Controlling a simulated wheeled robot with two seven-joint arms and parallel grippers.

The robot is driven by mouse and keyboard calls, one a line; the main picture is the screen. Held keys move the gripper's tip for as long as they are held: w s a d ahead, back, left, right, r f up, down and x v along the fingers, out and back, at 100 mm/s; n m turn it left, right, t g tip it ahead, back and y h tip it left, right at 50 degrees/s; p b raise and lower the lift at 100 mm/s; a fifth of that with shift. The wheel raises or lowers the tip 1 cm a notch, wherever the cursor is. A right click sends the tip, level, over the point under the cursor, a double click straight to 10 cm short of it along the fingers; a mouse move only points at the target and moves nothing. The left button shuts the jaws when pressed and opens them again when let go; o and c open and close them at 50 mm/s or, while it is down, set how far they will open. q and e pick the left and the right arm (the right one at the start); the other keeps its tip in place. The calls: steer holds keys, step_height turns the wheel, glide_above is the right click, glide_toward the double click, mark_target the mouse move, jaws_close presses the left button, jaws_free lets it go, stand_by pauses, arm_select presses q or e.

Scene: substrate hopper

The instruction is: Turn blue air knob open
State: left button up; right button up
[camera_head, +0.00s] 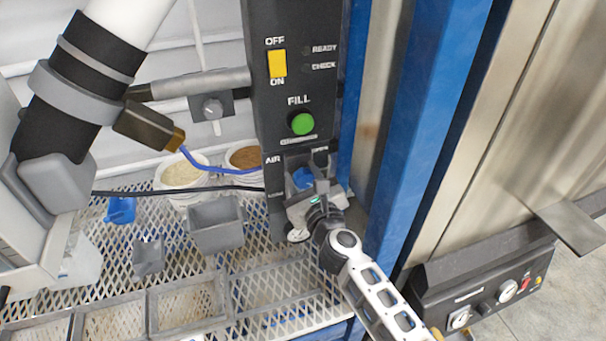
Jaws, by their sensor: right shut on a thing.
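The blue air knob (302,177) sits low on the dark control panel (290,90), beside the "AIR" label. My right gripper (302,188) reaches up to it from the lower right and is shut on it. The gripper body hides much of the knob, so its exact angle cannot be told. My left gripper is not in view.
The panel also has a yellow OFF/ON switch (277,63) and a green FILL button (302,124). A grey bin (215,224), several trays and a blue scoop (120,210) are on the mesh shelf.

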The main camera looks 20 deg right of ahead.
steer(key=n+p, duration=0.1)
steer(key=n, duration=0.4)
steer(key=shift+p, duration=0.35)
steer(key=n, duration=0.3)
steer(key=shift+a+p, duration=0.1)
steer(key=shift+p, duration=0.3)
steer(key=n+p, duration=0.1)
steer(key=n, duration=0.3)
steer(key=shift+n, duration=0.3)
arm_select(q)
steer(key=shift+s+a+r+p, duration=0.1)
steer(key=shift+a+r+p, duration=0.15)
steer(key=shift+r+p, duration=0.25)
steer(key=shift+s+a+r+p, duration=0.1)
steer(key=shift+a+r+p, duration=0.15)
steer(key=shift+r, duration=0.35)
arm_select(e)
steer(key=shift+f+n, duration=0.15)
steer(key=shift+n, duration=1.75)
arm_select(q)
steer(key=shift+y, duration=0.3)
arm_select(e)
steer(key=o, duration=1)
steer(key=shift+s, duration=0.1)
